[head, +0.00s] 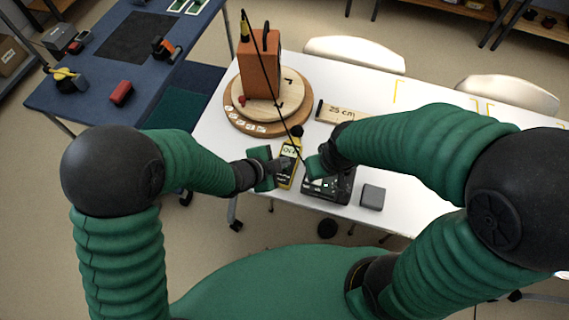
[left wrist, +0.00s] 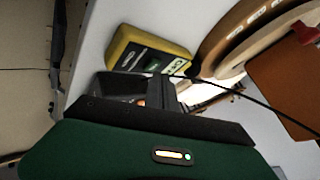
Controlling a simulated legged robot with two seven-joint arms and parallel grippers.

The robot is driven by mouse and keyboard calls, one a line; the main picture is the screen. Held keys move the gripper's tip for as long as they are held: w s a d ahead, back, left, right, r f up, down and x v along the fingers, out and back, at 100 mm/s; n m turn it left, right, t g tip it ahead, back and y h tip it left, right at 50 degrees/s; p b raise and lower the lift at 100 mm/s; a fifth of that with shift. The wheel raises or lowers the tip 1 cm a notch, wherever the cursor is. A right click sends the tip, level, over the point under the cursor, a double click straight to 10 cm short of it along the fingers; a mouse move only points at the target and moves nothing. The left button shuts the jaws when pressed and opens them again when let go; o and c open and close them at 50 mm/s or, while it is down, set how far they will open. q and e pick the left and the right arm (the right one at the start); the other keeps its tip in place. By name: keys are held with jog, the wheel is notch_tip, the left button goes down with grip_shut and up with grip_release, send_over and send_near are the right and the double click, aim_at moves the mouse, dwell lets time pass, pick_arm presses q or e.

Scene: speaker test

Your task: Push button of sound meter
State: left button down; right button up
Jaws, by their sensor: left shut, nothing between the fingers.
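The yellow sound meter (head: 294,150) with a black foam tip and a lit display lies on the white table. It also shows in the left wrist view (left wrist: 122,48). My left gripper (head: 283,164) is shut and empty, with its tips over or at the meter's face; touching or just above, I cannot tell. In the left wrist view its fingers (left wrist: 160,88) overlap the meter's near edge, and the button is not clear. My right gripper (head: 314,171) is over the black device, its fingers mostly hidden.
A black device (head: 330,189) with controls stands right of the meter, with a grey box (head: 373,196) beside it. An orange speaker (head: 259,68) stands on a round wooden turntable (head: 234,109) behind. A black cable crosses near the meter. A "25 cm" wooden block (head: 339,113) lies behind.

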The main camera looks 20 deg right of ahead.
pick_arm(q)
jog(key=shift+f+b, duration=0.35)
jog(key=shift+f, duration=0.1)
pick_arm(e)
jog(key=shift+f, duration=0.4)
pick_arm(q)
jog(key=shift+r+p, duration=0.9)
jog(key=shift+r, duration=0.1)
pick_arm(e)
jog(key=shift+v, duration=0.85)
jog(key=shift+w, duration=0.2)
pick_arm(q)
notch_tip(320, 180, up, 6)
jog(key=p, duration=0.5)
pick_arm(e)
jog(key=v, duration=0.2)
jog(key=w+v, duration=0.1)
jog(key=v, duration=0.2)
jog(key=shift+r, duration=0.2)
